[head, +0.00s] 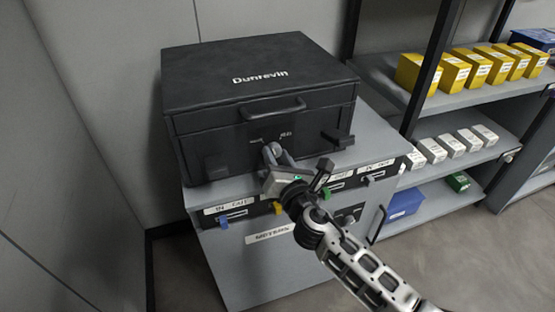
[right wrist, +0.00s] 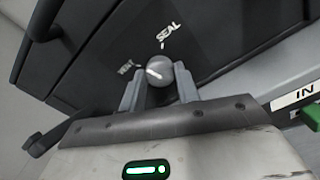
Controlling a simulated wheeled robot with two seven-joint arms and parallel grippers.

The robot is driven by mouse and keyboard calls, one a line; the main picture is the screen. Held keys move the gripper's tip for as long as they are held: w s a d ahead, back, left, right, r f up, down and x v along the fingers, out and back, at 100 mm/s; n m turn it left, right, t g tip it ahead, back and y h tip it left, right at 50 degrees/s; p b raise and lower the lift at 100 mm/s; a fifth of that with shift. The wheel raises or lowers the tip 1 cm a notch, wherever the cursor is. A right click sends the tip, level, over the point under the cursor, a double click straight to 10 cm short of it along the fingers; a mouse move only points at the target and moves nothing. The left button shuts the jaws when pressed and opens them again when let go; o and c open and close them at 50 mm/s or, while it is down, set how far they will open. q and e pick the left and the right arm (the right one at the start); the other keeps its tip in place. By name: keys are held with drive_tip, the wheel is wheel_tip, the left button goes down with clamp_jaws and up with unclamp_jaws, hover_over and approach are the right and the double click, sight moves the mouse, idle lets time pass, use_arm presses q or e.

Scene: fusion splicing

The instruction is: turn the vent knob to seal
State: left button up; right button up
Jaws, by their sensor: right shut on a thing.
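The vent knob (right wrist: 160,68) is a round grey knob on the front of a black box marked Dunrevin (head: 262,92). In the right wrist view its white mark points toward the VENT label (right wrist: 125,67), and the SEAL label (right wrist: 168,31) lies above it. My right gripper (head: 273,153) is at the box front, with its fingers (right wrist: 158,88) on both sides of the knob, shut on it. In the head view the fingers largely hide the knob. My left gripper is not in view.
A handle (head: 272,108) sticks out above the knob, and a dark latch (head: 337,139) juts out to the right. The box stands on a grey cabinet (head: 375,125) with labelled slots and coloured tabs below. Shelves with yellow boxes (head: 455,74) stand at the right.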

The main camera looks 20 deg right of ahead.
drive_tip(key=m+b, duration=0.1)
drive_tip(key=m, duration=0.5)
drive_tip(key=shift+f+m, duration=0.15)
drive_tip(key=shift+m, duration=0.15)
drive_tip(key=m, duration=0.6)
drive_tip(key=shift+b, duration=0.35)
drive_tip(key=o, duration=1)
drive_tip(key=shift+s, duration=0.15)
